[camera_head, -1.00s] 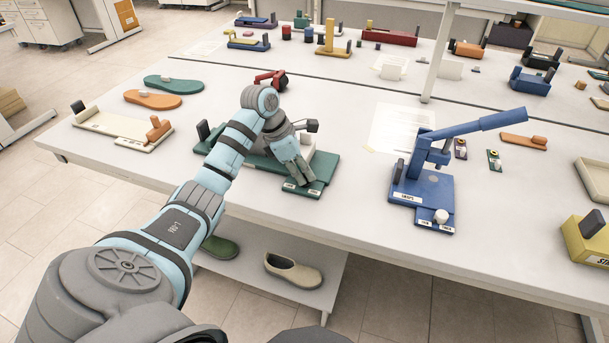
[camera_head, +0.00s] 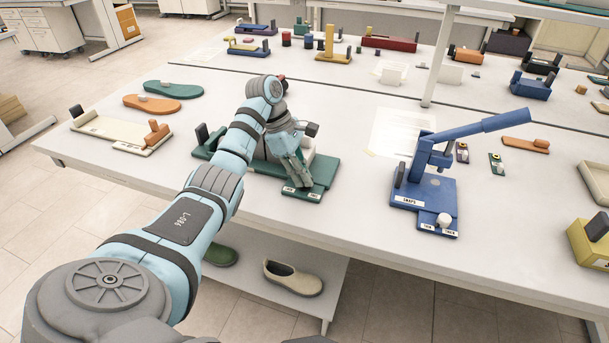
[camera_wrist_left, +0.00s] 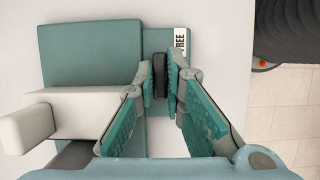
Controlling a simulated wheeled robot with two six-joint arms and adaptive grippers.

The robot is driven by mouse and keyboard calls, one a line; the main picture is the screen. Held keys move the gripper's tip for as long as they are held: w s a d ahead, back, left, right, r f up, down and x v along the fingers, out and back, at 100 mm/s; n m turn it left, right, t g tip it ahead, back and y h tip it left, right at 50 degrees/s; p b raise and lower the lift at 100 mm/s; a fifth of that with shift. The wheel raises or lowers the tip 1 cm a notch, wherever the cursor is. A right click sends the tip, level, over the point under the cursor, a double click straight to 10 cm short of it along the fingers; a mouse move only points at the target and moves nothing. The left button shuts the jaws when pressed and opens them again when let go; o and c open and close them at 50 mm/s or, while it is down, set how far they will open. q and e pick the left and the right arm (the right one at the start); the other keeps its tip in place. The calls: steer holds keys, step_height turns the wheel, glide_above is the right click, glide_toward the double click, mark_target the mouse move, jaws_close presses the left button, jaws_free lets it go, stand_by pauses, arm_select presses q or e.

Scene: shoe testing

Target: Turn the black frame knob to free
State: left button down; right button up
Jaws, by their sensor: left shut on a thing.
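The black frame knob (camera_wrist_left: 160,76) is a narrow dark bar on the green plate of the fixture (camera_wrist_left: 92,55) in the left wrist view. My left gripper (camera_wrist_left: 161,78) is shut on the knob, with one teal finger on each side. The knob lies roughly lengthwise in this view. A white FREE label (camera_wrist_left: 181,41) sits just right of the knob's far end. In the head view my left gripper (camera_head: 301,182) reaches down onto the small plate of the green fixture (camera_head: 327,168); its fingers hide the knob there. My right gripper is not in view.
A white block (camera_wrist_left: 75,108) sits on the fixture beside the left finger. A blue lever press (camera_head: 425,185) stands to the right on the table. A cream fixture (camera_head: 100,122) and shoe soles (camera_head: 173,89) lie to the left. The table's front edge is close.

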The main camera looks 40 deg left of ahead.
arm_select(q)
steer(key=c, duration=1.7)
jaws_free()
steer(key=shift+o, duration=0.2)
steer(key=shift+r, duration=0.1)
